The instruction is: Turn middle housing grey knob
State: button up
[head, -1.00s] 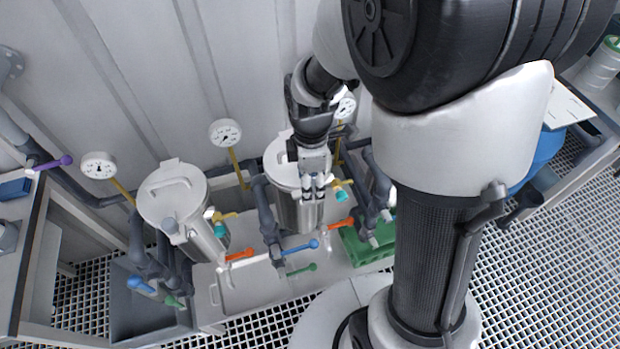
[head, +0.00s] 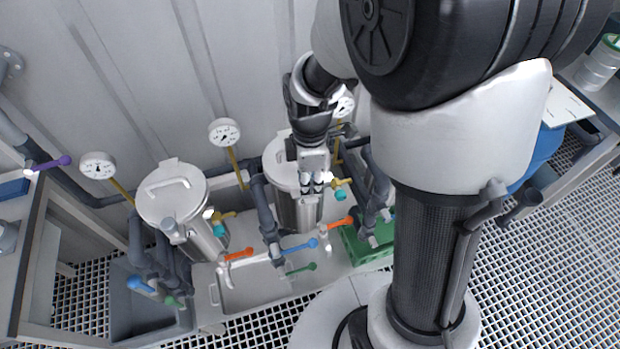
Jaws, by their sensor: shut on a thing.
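The middle housing (head: 287,207), a steel cylinder with a pale lid, stands under my gripper. My gripper (head: 312,186) is at the front of its lid rim, fingers pointing down, and is shut on what appears to be the grey knob. The fingers hide the knob, so its angle cannot be told. A similar housing (head: 207,238) stands to the left, with its own grey knob (head: 170,225) uncovered at the lid's front.
Gauges (head: 224,132) stand behind the housings. A teal-tipped valve (head: 340,195) is just right of my gripper. Orange (head: 239,254), blue (head: 299,250) and green (head: 301,269) handles are lower in front. My arm hides much of the right side.

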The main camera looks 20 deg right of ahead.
jog(key=m+p, duration=0.1)
jog(key=m, duration=0.3)
jog(key=shift+r+m+p, duration=0.1)
jog(key=shift+m+p, duration=0.2)
jog(key=m+p, duration=0.1)
jog(key=m, duration=0.3)
jog(key=shift+m, duration=0.3)
jog(key=m+p, duration=0.1)
jog(key=m, duration=0.3)
jog(key=shift+m+p, duration=0.5)
jog(key=shift+m, duration=1.9)
jog(key=o, duration=1.1)
